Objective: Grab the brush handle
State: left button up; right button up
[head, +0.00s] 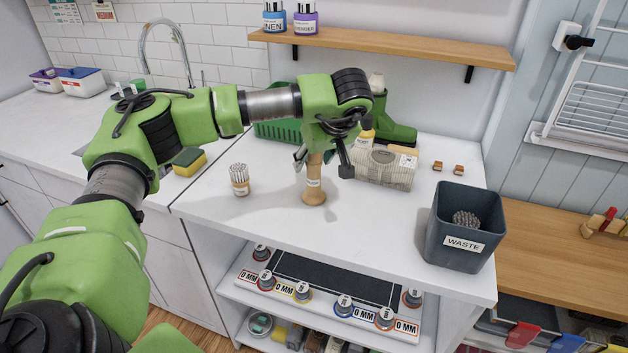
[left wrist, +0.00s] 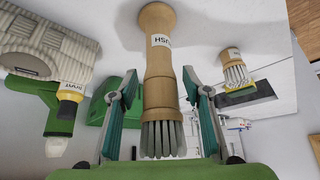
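A brush with a light wooden handle (head: 314,190) and a white label stands upright on the white countertop (head: 270,217), handle end down. In the left wrist view the brush (left wrist: 158,63) shows its round handle base at the top and grey bristles toward my palm. My left gripper (head: 323,162) is over it from above. In the wrist view its two fingers (left wrist: 160,82) are spread on either side of the brush, with a visible gap on each side. The bristles are hidden in the head view by the gripper. My right gripper is not in view.
A second, shorter brush (head: 239,181) stands left, near a yellow-green sponge (head: 188,161). A ribbed beige container (head: 385,170) and green items stand behind right. A dark waste bin (head: 463,228) is at the counter's right end. A shelf (head: 385,48) hangs above.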

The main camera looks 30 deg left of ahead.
pick_arm(q)
grip_shut()
jog(key=shift+r, duration=0.1)
